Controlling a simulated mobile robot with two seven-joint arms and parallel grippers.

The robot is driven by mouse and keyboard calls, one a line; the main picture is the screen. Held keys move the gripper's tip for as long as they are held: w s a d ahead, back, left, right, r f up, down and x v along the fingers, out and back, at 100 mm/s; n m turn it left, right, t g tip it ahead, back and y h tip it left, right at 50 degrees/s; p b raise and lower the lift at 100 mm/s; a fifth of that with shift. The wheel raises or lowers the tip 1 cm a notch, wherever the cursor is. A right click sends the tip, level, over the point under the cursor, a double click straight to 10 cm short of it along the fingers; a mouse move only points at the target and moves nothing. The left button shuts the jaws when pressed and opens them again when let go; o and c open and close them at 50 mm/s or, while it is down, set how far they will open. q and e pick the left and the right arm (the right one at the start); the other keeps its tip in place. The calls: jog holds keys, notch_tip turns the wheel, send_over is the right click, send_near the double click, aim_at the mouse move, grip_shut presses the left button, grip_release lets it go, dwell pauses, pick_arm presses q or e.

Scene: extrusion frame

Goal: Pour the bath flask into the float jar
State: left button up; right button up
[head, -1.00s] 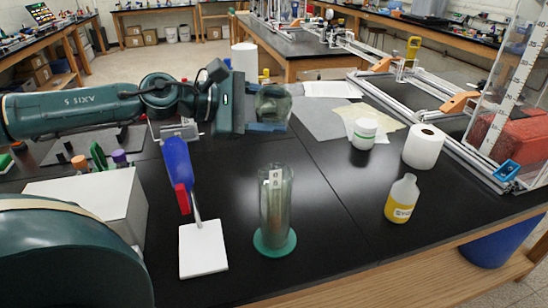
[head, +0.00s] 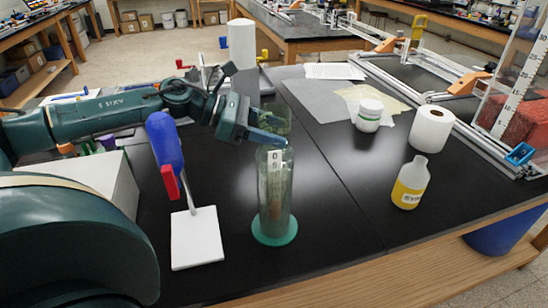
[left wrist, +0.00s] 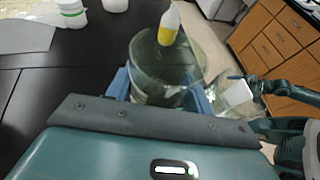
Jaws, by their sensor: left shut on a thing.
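My left gripper (head: 267,130) is shut on a greenish glass vessel, the bath flask (head: 276,118), just above and behind the top of the float jar. The float jar (head: 274,190) is a tall clear cylinder with a white label, upright on a round green base on the black bench. In the head view the flask and jar mouth overlap, so I cannot tell whether they touch or whether liquid is flowing. In the left wrist view the flask (left wrist: 150,62) sits between the blue fingers, and the jar's label (left wrist: 238,93) shows to the right.
A yellow-liquid bottle (head: 410,183), a paper roll (head: 430,130) and a white tub (head: 369,115) stand to the right. A blue-handled tool with a white plate (head: 196,238) is left of the jar.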

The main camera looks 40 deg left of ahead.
aim_at(289, 117)
pick_arm(q)
jog(key=shift+w+f, duration=0.1)
jog(key=shift+f, duration=0.35)
notch_tip(289, 117, up, 5)
jog(key=p, duration=0.2)
jog(key=shift+p, duration=0.3)
